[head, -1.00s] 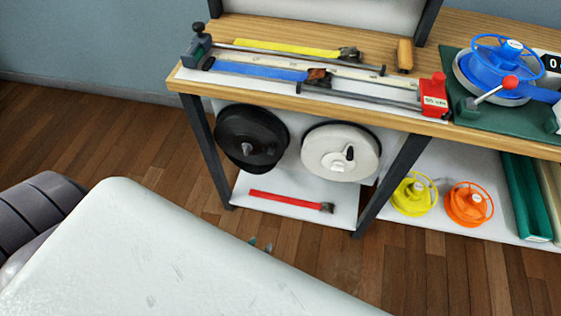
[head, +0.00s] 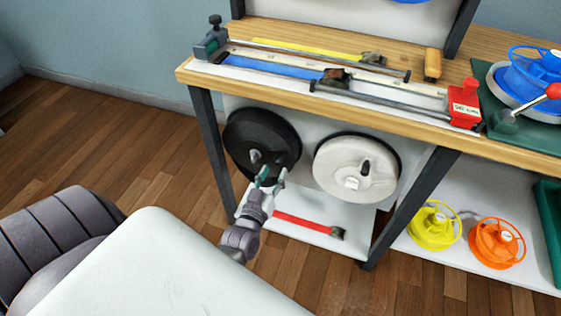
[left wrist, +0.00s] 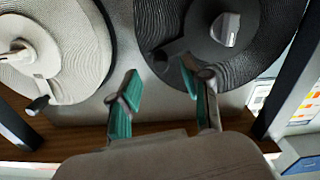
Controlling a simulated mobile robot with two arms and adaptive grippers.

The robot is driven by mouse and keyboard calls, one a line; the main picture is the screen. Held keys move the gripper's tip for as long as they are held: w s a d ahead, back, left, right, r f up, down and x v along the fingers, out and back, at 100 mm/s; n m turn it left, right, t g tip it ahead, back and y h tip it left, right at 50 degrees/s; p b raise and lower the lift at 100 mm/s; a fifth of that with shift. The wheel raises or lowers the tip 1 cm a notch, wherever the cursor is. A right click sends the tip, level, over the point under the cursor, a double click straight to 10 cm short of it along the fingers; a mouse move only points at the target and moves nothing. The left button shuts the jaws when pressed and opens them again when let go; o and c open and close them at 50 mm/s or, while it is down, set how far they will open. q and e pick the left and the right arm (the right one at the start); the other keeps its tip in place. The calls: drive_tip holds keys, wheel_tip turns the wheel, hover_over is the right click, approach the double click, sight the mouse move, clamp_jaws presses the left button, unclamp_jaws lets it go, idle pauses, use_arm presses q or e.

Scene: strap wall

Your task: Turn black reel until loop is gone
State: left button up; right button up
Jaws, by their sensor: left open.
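The black reel (head: 278,136) hangs on the panel under the workbench, left of the white reel (head: 350,158). It has a grey knob near its middle, seen closer in the left wrist view (left wrist: 226,29). My left gripper (head: 272,179) is open and empty, in front of the black reel's lower right edge. In the left wrist view its teal-padded fingers (left wrist: 158,94) are spread, one overlapping the black reel's rim and the other near the gap between the reels. I cannot make out a loop of strap. My right gripper is out of view.
A red strap (head: 302,223) lies on the low shelf beneath the reels. Dark table legs (head: 212,150) flank the reels. Yellow (head: 433,225) and orange (head: 496,243) reels stand to the right. The workbench edge (head: 330,112) overhangs above. The floor at left is clear.

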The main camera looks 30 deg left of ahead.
sight(280, 160)
use_arm(q)
drive_tip(key=x, duration=0.6)
drive_tip(key=shift+b, duration=0.35)
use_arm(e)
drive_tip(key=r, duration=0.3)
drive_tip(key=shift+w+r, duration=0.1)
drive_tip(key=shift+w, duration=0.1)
use_arm(q)
drive_tip(key=shift+s, duration=0.1)
drive_tip(key=shift+d, duration=0.1)
clamp_jaws()
